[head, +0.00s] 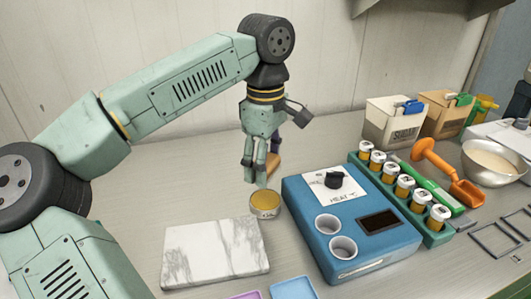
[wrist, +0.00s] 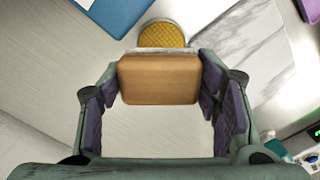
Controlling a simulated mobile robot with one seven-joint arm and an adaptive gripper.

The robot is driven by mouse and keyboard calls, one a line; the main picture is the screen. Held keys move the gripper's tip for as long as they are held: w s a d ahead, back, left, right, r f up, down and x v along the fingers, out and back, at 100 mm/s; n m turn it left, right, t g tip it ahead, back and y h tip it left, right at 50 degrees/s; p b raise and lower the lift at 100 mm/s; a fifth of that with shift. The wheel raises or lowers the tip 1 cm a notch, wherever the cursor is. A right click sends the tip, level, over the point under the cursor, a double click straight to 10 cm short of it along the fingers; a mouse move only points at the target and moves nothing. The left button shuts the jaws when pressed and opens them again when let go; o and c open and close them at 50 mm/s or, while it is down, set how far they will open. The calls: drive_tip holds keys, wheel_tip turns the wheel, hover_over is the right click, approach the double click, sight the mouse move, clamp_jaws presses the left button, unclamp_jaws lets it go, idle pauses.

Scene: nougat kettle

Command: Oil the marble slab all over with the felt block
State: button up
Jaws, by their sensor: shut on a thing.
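My gripper (head: 258,168) is shut on the felt block, a tan wooden block with a thin pale layer along one edge. The block (wrist: 158,80) sits between both fingers in the wrist view and peeps out behind the fingers in the head view (head: 274,161). A round tin (head: 265,204) with a yellow textured top stands just below my gripper; in the wrist view the tin (wrist: 163,35) is just beyond the block. The white, grey-veined marble slab (head: 213,252) lies flat at front left of the tin and is bare. I cannot tell whether any oil is on it.
A blue heater box (head: 350,225) with a dial and two cups stands right of the tin. Beyond it are a green rack of jars (head: 403,190), an orange scoop (head: 450,174) and a bowl (head: 493,163). Purple and blue trays (head: 293,288) lie at the front.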

sight(265, 199)
drive_tip(key=shift+s+f+b, duration=0.15)
drive_tip(key=shift+f+b, duration=0.3)
drive_tip(key=shift+f, duration=0.1)
drive_tip(key=shift+f+b, duration=1.75)
drive_tip(key=shift+f, duration=0.6)
drive_tip(key=shift+f+b, duration=0.35)
drive_tip(key=shift+f, duration=0.2)
drive_tip(key=shift+r+p, duration=2.85)
drive_tip(key=shift+r, duration=0.75)
drive_tip(key=shift+f, duration=0.1)
